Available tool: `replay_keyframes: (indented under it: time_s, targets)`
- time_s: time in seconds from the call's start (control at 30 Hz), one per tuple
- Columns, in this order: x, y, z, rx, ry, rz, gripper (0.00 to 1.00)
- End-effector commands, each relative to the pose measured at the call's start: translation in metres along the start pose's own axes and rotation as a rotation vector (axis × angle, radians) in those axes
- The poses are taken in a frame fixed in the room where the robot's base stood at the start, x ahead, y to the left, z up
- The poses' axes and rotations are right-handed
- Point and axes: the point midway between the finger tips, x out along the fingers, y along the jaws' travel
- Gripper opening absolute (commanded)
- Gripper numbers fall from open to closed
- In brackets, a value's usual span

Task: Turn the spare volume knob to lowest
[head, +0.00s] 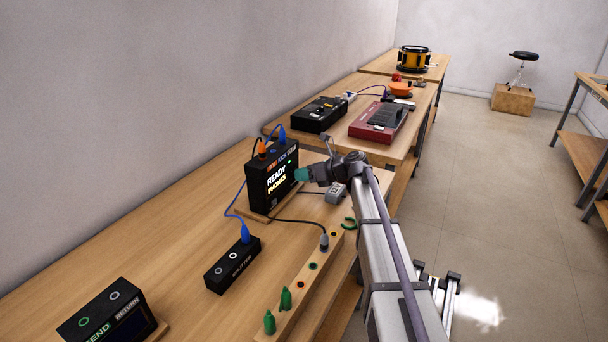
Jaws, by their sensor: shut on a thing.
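A black box (268,183) with a lit display reading "READY PHONES" stands upright on the wooden bench. My gripper (302,175), with teal fingertips, reaches in from the right and is shut at the right side of this box. The spare volume knob itself is hidden; the fingertips cover the place where they are closed, so its pointer and setting cannot be read. A small green light shows on the box just above the fingertips.
A black splitter box (232,266) with a blue plug and a wooden strip (300,290) with green plugs lie in front. A send/return box (108,312) is at lower left. A grey connector block (336,193) sits below my wrist. Cables run across the bench.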

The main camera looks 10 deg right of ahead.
Motion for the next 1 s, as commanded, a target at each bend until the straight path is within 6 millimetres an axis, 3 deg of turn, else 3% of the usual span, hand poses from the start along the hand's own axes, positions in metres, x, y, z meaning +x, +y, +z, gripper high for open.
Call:
replay_keyframes:
  time_s: [0.47,1.0]
  targets:
    - [-0.0002,0.0018,-0.0012,-0.114,0.001,-0.046,0.03]
    - [0.0008,0.0052,-0.0046,-0.555,0.001,-0.228,0.03]
